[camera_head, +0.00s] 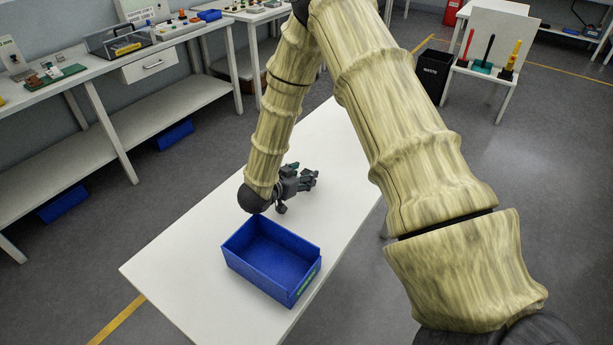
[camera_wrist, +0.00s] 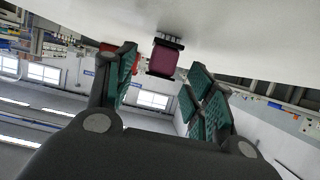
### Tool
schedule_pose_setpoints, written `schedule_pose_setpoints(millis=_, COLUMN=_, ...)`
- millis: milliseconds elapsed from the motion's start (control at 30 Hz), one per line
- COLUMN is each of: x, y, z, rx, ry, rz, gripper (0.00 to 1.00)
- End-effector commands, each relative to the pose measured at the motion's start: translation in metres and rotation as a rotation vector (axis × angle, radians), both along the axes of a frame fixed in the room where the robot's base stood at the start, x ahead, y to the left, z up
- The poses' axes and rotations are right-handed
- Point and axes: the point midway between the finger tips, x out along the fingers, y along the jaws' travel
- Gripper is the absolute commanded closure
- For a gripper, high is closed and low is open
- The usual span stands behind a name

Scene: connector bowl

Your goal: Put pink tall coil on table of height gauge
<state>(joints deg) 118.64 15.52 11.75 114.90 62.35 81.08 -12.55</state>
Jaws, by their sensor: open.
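My gripper (camera_head: 308,178) reaches low over the white table (camera_head: 190,257), just behind the blue bin. In the wrist view its green-padded fingers (camera_wrist: 163,75) are spread apart. A dark pink coil (camera_wrist: 163,59) with black end flanges shows between and beyond the fingertips, against the white tabletop, in the upside-down wrist view. The fingers do not visibly touch it. In the head view I cannot make out the coil near my gripper. I cannot identify a height gauge in either view.
An empty-looking blue bin (camera_head: 231,247) stands on the table in front of my gripper. A black waste bin (camera_head: 433,75) and a small white stand (camera_head: 486,75) with coloured upright items are at the back right. Workbenches (camera_head: 110,72) line the left wall. A red item (camera_wrist: 108,47) shows behind one finger.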

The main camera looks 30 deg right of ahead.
Motion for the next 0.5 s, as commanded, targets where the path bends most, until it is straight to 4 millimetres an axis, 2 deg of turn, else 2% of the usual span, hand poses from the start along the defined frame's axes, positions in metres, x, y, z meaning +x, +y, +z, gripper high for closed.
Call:
schedule_pose_setpoints(millis=133, x=0.006, y=-0.016, z=-0.006, rx=0.001, ry=0.001, rz=-0.001, gripper=0.46)
schedule_pose_setpoints(millis=400, x=0.008, y=-0.019, z=-0.009, rx=0.000, ry=0.001, rz=0.000, gripper=0.46)
schedule_pose_setpoints(millis=500, x=0.008, y=-0.019, z=-0.009, rx=0.001, ry=0.001, rz=0.000, gripper=0.63)
